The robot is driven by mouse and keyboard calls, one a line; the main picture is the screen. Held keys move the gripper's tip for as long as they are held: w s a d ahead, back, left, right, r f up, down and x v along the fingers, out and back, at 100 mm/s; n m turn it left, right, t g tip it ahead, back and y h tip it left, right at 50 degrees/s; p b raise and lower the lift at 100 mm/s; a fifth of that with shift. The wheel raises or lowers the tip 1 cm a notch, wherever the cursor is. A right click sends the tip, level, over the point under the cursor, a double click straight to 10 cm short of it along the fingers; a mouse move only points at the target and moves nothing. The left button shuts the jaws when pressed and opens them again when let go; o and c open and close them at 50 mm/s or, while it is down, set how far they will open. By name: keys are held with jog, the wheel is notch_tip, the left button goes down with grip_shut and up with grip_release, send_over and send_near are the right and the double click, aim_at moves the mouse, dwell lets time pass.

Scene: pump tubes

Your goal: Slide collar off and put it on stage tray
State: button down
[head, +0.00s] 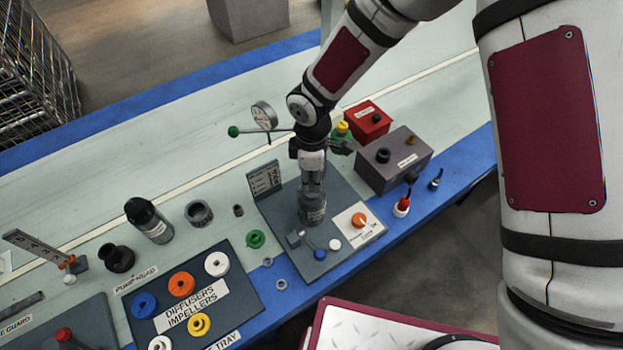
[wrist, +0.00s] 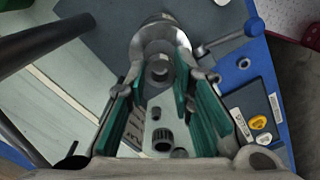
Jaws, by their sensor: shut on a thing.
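My gripper (head: 313,172) points down over the grey upright cylinder (head: 312,208) on the dark pump base plate (head: 345,195). In the wrist view, my gripper's green-padded fingers (wrist: 170,85) are shut on a grey round part (wrist: 160,68) that looks like the collar. The fingers partly hide it, and I cannot tell whether it is still around the cylinder. A dark tray (head: 240,284) at the lower left carries blue, orange, white and yellow rings around a "DIFFUSERS IMPELLERS" label. A partly cut-off label at its front edge ends in "TRAY".
A pressure gauge (head: 264,115) and a green-knobbed lever (head: 234,131) stand close behind my gripper. A grey box (head: 395,160) and a red box (head: 367,121) are to the right.

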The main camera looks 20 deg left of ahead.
jog(key=shift+r+p, duration=0.6)
jog(key=shift+r, duration=1.05)
